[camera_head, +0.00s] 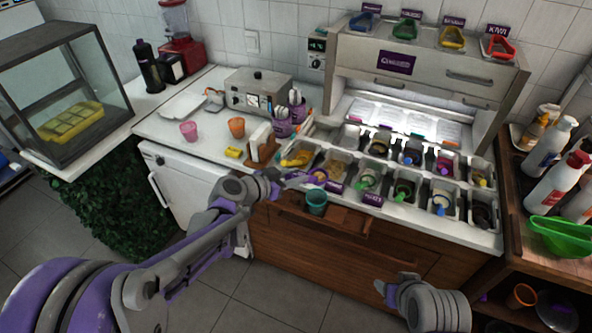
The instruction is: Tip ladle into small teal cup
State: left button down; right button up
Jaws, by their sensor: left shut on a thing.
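The small teal cup (316,203) stands upright on the wooden pull-out shelf (345,222) in front of the topping counter. My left gripper (284,184) is shut on the ladle (317,176), just up and left of the cup. The ladle's purple-and-orange end appears above the cup's rim in the picture. Its tilt and contents are too small to tell, and the gripper covers part of its handle. My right gripper (383,291) is low in the picture, away from the cup, and its jaw opening is unclear.
Several topping bins (367,180) with coloured scoops line the counter behind the cup. A wooden napkin holder (262,149) stands behind my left gripper. Sauce bottles (551,185) stand at the right.

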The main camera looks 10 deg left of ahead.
pick_arm(q)
notch_tip(320, 180, down, 2)
jog(key=shift+w+f, duration=0.1)
jog(key=shift+f, duration=0.05)
jog(key=shift+d+f, duration=0.1)
jog(key=shift+f, duration=0.15)
jog(key=shift+d+f+n+b, duration=0.15)
jog(key=shift+n+b, duration=0.25)
jog(key=shift+n, duration=0.2)
jog(key=n+y+b, duration=0.1)
jog(key=n+b, duration=0.2)
jog(key=n, duration=0.6)
jog(key=f+n+y+b, duration=0.1)
jog(key=n+b, duration=0.2)
jog(key=n, duration=0.7)
jog(key=s+a+n+y+b, duration=0.1)
jog(key=n+y+b, duration=0.1)
jog(key=n, duration=0.7)
jog(key=shift+a+f+g+b, duration=0.1)
jog(key=shift+f+g+b, duration=0.3)
pick_arm(e)
jog(key=s+f+g, duration=0.1)
jog(key=s+f, duration=0.4)
jog(key=f, duration=0.8)
